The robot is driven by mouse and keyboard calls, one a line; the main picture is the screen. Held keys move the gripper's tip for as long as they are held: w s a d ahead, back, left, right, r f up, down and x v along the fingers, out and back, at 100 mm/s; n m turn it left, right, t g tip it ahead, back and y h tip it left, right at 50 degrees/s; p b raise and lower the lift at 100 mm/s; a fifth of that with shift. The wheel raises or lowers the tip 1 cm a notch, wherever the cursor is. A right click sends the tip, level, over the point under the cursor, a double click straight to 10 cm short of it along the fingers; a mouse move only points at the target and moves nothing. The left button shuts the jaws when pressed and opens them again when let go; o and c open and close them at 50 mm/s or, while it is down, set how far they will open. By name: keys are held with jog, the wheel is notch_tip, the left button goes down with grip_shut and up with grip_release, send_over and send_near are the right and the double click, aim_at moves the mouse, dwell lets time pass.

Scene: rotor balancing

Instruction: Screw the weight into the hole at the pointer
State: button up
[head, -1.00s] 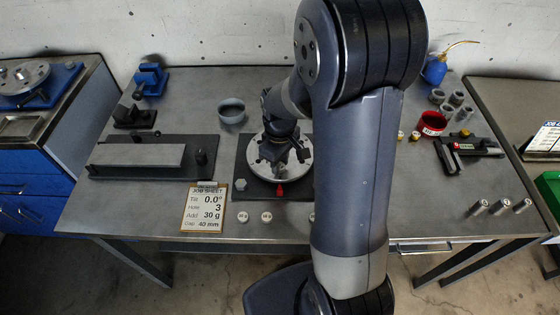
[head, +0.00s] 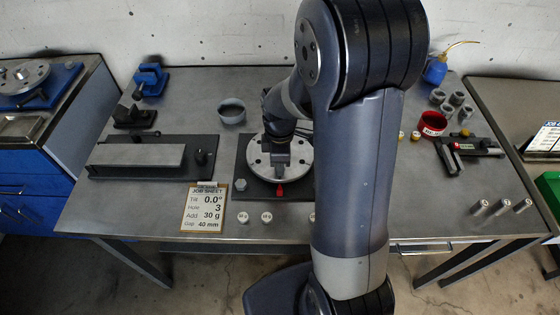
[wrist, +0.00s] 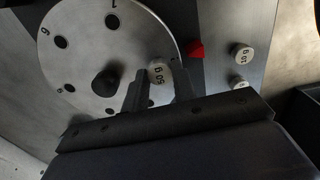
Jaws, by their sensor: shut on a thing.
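My gripper (wrist: 158,82) is shut on a small pale round weight (wrist: 158,70) with a dark marking, too small to read surely. The weight is at the rim of the grey rotor disc (wrist: 95,35), on the side facing the red pointer (wrist: 195,50). The hole beneath is hidden, and I cannot tell whether the weight is in its thread. In the head view my gripper (head: 280,170) is low over the near half of the disc (head: 304,165), just behind the red pointer (head: 280,191); the weight is hidden there.
Two loose weights (head: 243,217) (head: 267,217) lie on the bench in front of the rotor plate. The job sheet (head: 205,208) reads hole 3, add 30 g. A grey block fixture (head: 137,155) stands left and a red ring container (head: 433,124) right. My arm hides the bench's middle right.

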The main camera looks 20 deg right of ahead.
jog(key=n, duration=0.5)
jog(key=shift+n, duration=0.3)
jog(key=n, duration=0.5)
jog(key=shift+n, duration=1)
jog(key=n, duration=0.3)
jog(key=shift+n, duration=1)
